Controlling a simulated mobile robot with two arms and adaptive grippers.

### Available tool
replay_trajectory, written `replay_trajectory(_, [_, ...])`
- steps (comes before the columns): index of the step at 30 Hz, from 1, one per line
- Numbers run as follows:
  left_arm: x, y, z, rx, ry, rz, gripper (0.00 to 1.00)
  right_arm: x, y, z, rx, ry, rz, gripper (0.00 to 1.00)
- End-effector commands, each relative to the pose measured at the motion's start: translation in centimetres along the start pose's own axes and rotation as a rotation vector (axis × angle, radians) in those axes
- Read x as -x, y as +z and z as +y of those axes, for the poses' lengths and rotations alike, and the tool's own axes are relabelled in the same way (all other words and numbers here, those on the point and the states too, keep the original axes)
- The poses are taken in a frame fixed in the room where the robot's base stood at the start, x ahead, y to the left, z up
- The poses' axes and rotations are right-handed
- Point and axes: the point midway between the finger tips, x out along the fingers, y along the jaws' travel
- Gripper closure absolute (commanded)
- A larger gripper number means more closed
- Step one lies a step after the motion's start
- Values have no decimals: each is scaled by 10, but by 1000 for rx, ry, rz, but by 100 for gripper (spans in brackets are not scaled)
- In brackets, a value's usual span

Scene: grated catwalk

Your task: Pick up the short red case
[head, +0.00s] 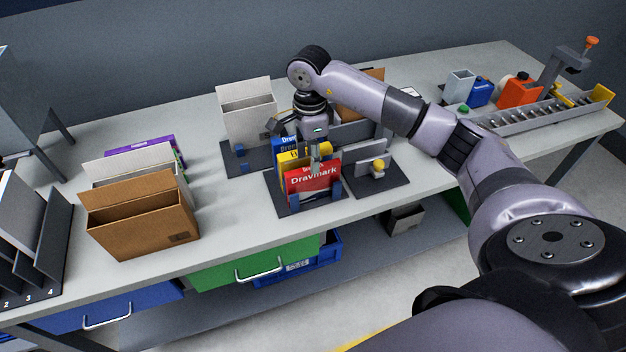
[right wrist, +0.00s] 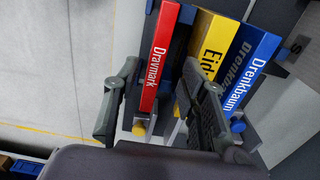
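The short red case (head: 313,181), lettered "Dravmark", stands upright at the front of a dark holder (head: 290,208) with blue posts on the bench. Its narrow red spine also shows in the right wrist view (right wrist: 160,55). My right gripper (head: 312,153) is above the holder, pointing down. In the right wrist view its fingers (right wrist: 160,100) are apart, one left of the red case and one right of it near the yellow case; I see no clear contact. My left gripper is not in view.
A yellow case (right wrist: 214,45) and blue cases (right wrist: 255,62) stand close behind the red one. A grey stand with a yellow knob (head: 378,165) is to its right. A brown box (head: 142,222) stands left, with bare bench between.

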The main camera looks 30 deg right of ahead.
Motion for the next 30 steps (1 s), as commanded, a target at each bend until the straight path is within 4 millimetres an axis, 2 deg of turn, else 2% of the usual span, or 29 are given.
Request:
replay_trajectory(1, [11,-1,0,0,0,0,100,-4,1,3,0,7,1,62])
replay_trajectory(3, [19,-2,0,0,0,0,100,-14,2,6,1,7,0,62])
replay_trajectory(9, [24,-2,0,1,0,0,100,-38,2,4,0,2,0,62])
replay_trajectory(16, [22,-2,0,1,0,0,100,-40,2,4,1,0,0,62])
replay_trajectory(30, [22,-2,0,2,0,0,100,-40,2,4,1,0,0,92])
